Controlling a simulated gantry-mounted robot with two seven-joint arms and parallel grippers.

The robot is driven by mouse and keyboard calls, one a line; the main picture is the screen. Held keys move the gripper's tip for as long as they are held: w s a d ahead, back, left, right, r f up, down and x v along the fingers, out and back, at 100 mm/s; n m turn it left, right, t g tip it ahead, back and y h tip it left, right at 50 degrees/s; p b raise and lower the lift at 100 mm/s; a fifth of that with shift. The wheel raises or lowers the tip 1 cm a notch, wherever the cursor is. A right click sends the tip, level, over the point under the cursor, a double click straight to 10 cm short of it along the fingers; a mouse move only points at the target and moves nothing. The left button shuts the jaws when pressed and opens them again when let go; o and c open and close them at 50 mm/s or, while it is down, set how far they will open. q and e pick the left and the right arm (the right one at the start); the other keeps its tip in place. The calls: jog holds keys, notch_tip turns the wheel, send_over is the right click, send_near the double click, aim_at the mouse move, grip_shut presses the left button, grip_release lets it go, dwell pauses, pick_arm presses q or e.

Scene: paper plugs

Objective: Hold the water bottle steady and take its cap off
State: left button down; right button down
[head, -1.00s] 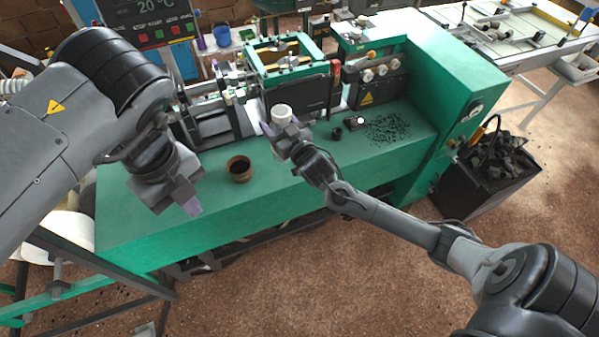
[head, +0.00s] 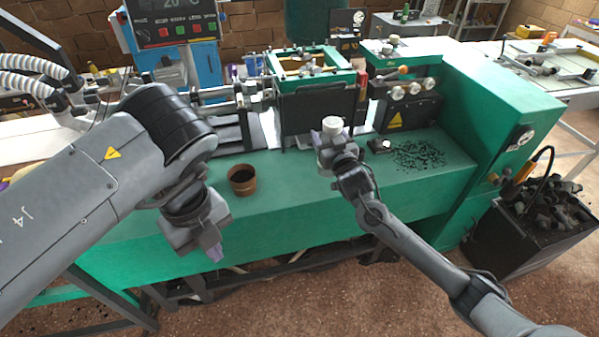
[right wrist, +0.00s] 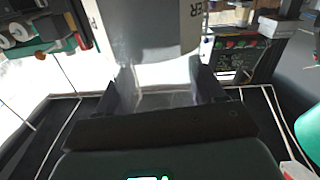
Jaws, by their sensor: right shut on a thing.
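The water bottle (right wrist: 150,35) shows in the right wrist view as a pale, clear body with dark lettering on its label, between my right gripper's two fingers. In the head view its white cap (head: 332,124) is on top, above my right gripper (head: 331,138), which hides most of the body. My right gripper is shut on the bottle, below the cap. My left gripper (head: 215,253) hangs in front of the green bench, to the left of and apart from the bottle. Its fingertips point down, and their gap cannot be made out.
A brown cup (head: 242,180) stands on the green bench (head: 275,215) between the two grippers. A dark panel (head: 305,118) and machine frame rise behind the bottle. Black granules (head: 418,155) and a small knobbed part (head: 379,146) lie to the right. A bin of dark lumps (head: 530,235) stands at right.

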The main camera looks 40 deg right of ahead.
jog(key=w+a+f+b, duration=0.2)
jog(key=w+f+b, duration=0.3)
jog(key=w+f, duration=0.5)
jog(key=shift+w+f, duration=0.4)
jog(key=shift+c, duration=0.6)
grip_release()
jog(key=shift+r, duration=0.1)
jog(key=shift+a, duration=0.1)
jog(key=p+v, duration=0.3)
jog(key=v, duration=0.9)
